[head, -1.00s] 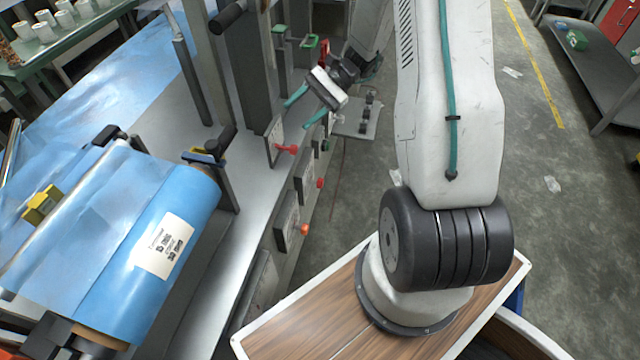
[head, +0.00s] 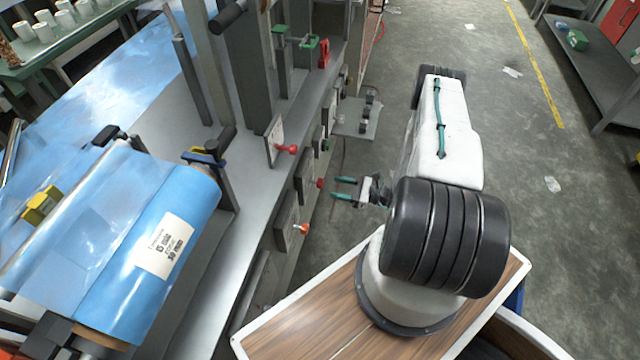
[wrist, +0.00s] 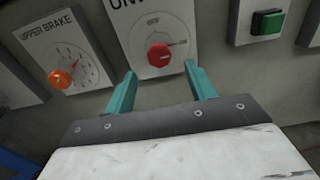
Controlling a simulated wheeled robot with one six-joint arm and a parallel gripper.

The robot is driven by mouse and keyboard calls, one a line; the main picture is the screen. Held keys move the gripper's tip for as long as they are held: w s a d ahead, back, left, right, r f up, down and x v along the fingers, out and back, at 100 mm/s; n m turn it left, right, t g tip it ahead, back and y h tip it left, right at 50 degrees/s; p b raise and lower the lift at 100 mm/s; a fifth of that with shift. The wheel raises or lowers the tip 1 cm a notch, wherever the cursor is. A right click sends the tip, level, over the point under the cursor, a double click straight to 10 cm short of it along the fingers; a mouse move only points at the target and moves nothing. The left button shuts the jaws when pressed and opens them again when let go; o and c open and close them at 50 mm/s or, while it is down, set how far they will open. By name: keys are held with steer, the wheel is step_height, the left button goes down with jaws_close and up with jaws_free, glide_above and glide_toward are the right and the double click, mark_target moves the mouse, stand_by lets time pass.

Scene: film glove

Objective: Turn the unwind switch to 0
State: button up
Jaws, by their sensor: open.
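The unwind switch is a red knob (wrist: 158,55) on a white plate. The plate's heading is cut off at the top of the wrist view, with only its first letters showing. I cannot tell which mark the knob points at. The knob also shows on the machine's side in the head view (head: 320,183). My gripper (wrist: 160,74) is open and empty, its two teal fingers pointing at the plate with the knob between and beyond their tips. In the head view my gripper (head: 338,188) is close in front of the panel, apart from the knob.
An orange upper brake knob (wrist: 62,78) is left of the switch and a green button (wrist: 267,22) is right of it. Another red knob (head: 292,149) stands higher on the machine. A blue film roll (head: 150,250) lies at left.

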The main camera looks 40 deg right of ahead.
mark_target(320, 183)
steer(key=x, duration=0.7)
steer(key=shift+w+a, duration=0.1)
steer(key=shift+c, duration=0.2)
steer(key=c, duration=0.9)
